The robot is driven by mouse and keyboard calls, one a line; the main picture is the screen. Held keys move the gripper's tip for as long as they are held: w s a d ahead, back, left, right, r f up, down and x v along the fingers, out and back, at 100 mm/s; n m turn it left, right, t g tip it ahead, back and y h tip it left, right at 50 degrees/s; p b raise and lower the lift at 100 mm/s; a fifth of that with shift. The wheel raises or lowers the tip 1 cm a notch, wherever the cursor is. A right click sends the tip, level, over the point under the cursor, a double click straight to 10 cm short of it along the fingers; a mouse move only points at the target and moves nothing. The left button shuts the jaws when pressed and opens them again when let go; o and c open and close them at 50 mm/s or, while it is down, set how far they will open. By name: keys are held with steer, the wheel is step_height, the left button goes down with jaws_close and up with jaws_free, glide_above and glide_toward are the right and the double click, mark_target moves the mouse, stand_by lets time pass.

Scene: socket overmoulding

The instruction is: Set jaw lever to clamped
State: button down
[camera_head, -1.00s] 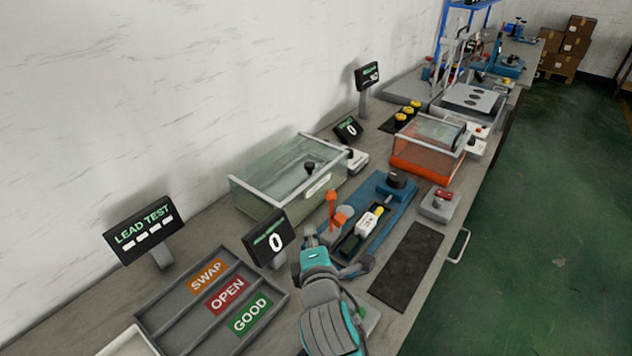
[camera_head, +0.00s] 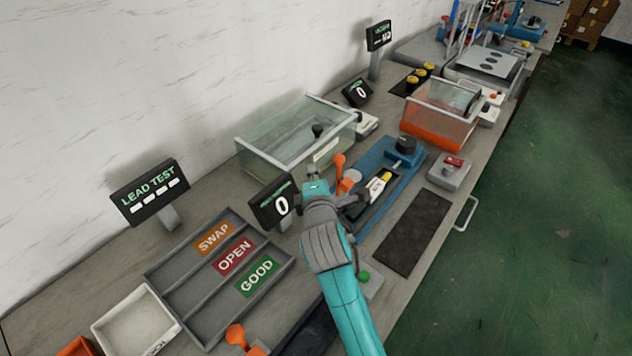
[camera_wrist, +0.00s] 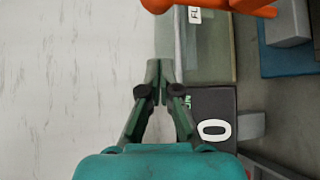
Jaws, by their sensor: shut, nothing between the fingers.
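An orange lever (camera_head: 340,165) stands up from the left side of a blue fixture (camera_head: 407,175); it looks like the jaw lever. A pale part with a yellow end (camera_head: 378,187) lies in the fixture. My gripper (camera_head: 315,188) is just left of and in front of the lever, apparently apart from it. In the wrist view my gripper (camera_wrist: 160,68) has its fingertips together with nothing between them. Orange pieces (camera_wrist: 265,28) show at the top of that view, beyond the fingertips, beside the blue base (camera_wrist: 285,62). My wrist hides part of the fixture's near end.
A counter display reading 0 (camera_head: 272,203) stands close left of my gripper. A clear-walled tank (camera_head: 255,165) is behind it. A sorting tray (camera_head: 170,270) and another orange lever (camera_head: 237,336) are nearer. A dark mat (camera_head: 412,233) lies bare at right.

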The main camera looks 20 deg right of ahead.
steer(key=shift+w+d+r, duration=0.1)
steer(key=shift+w+d, duration=0.15)
steer(key=shift+d, duration=0.4)
steer(key=shift+w+d, duration=0.3)
steer(key=shift+d, duration=0.4)
steer(key=shift+w+d+r, duration=0.1)
steer(key=shift+w+d, duration=0.15)
steer(key=shift+d, duration=0.4)
steer(key=shift+d+f, duration=0.1)
